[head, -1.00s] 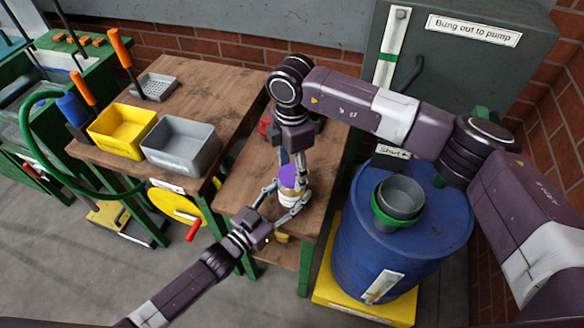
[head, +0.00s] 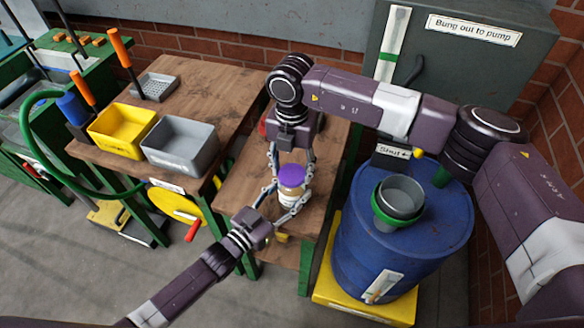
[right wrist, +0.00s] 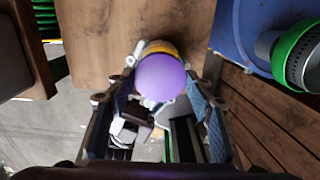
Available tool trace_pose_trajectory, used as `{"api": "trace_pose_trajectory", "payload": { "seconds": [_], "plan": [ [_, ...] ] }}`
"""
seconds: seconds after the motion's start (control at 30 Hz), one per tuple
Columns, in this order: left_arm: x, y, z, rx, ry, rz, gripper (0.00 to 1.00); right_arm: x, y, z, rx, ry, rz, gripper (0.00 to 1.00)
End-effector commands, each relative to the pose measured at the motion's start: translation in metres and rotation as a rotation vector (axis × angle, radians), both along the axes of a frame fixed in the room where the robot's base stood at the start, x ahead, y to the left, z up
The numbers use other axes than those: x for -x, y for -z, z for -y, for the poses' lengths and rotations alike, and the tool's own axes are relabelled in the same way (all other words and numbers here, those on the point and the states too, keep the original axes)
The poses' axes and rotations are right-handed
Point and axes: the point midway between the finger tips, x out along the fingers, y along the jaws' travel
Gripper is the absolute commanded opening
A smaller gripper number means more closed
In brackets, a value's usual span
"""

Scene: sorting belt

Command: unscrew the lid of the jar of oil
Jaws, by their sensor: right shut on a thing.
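The jar of oil (head: 290,193) is upright over the near end of the narrow wooden bench, with a pale band below its purple lid (head: 291,175). My left gripper (head: 280,205) has its fingers around the jar's body from the front left. My right gripper (head: 291,170) points down from above and is shut on the lid, one finger on each side. The right wrist view shows the lid (right wrist: 160,78) between the fingers, with a yellowish part of the jar (right wrist: 162,47) behind it. I cannot tell whether lid and jar are apart.
A blue drum (head: 345,235) with a grey cup (head: 401,196) on top stands right of the bench. A yellow bin (head: 112,144) and a grey bin (head: 180,160) sit on the left bench (head: 215,98). A grey cabinet (head: 465,75) stands behind. A red thing is partly hidden behind my right gripper.

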Motion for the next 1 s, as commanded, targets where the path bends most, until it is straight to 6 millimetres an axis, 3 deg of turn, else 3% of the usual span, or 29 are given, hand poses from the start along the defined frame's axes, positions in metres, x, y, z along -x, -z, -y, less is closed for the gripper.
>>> {"api": "trace_pose_trajectory", "payload": {
  "seconds": [1.0],
  "plan": [
    [0.0001,-0.0004,0.0003,0.001,0.0,0.001,0.0,-0.0002,-0.0013,0.0,0.0,-1.854,-0.001,0.19]
  ]
}}
